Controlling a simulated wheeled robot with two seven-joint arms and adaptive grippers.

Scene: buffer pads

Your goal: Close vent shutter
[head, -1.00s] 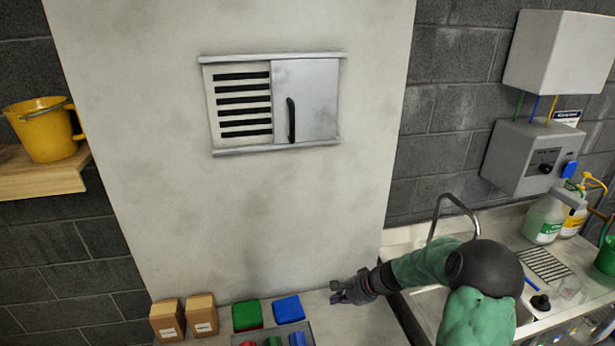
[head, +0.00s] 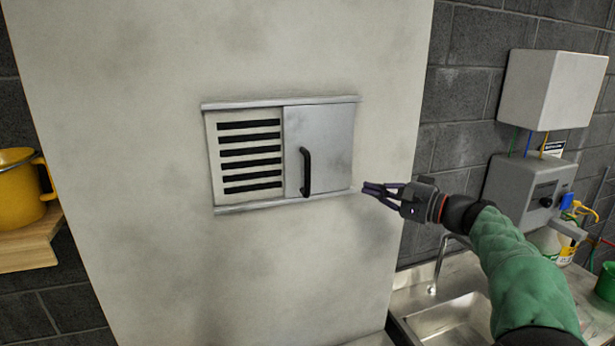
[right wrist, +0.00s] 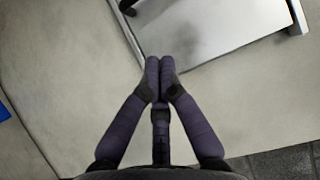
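The vent shutter is a grey sliding panel (head: 335,140) with a black vertical handle (head: 306,172). It sits on the right half of the vent frame, between a top and a bottom rail. The dark slots of the vent grille (head: 250,157) on the left are uncovered. My right gripper (head: 366,188) is just right of the panel's lower right corner, its fingertips together with nothing between them. In the right wrist view, the shut fingertips (right wrist: 160,66) show below the panel (right wrist: 205,28), and part of the black handle (right wrist: 128,6) shows at the top edge. My left gripper is not in view.
The vent is on a pale wall panel (head: 200,280) with clear surface around it. A yellow bucket (head: 20,190) stands on a wooden shelf (head: 30,243) at left. A sink (head: 450,325) and grey wall boxes (head: 555,90) are at right.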

